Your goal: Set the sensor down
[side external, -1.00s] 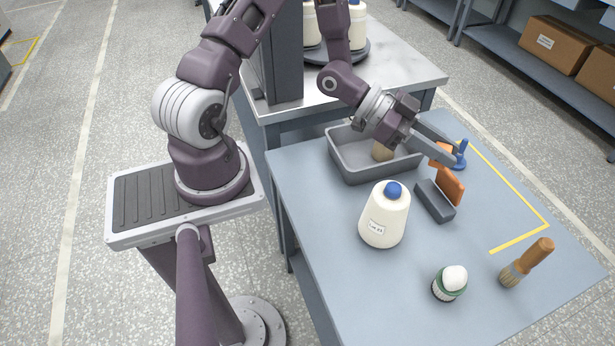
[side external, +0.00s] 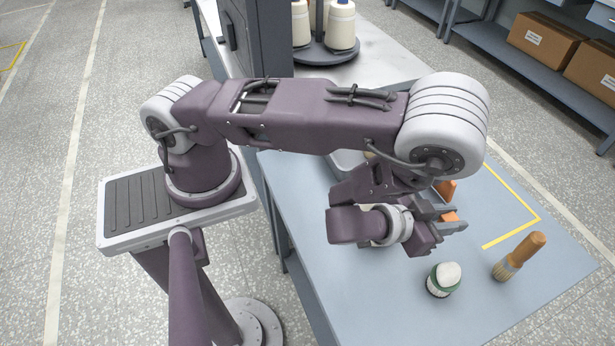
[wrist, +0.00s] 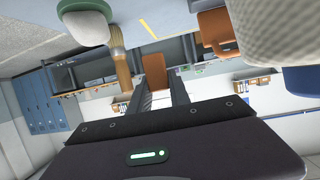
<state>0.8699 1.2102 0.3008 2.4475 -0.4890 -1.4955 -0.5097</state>
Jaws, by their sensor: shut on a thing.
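My gripper (side external: 459,218) is shut on a small orange block, the sensor (side external: 450,217), over the right part of the blue-grey table. In the wrist view the sensor (wrist: 155,68) shows upright between the two fingers (wrist: 157,88). Its height above the table is hard to tell.
A white cone with a blue tip is close in the wrist view (wrist: 283,25). My arm hides most of a grey bin (side external: 347,162). Yellow tape (side external: 515,190) marks a fairly clear area.

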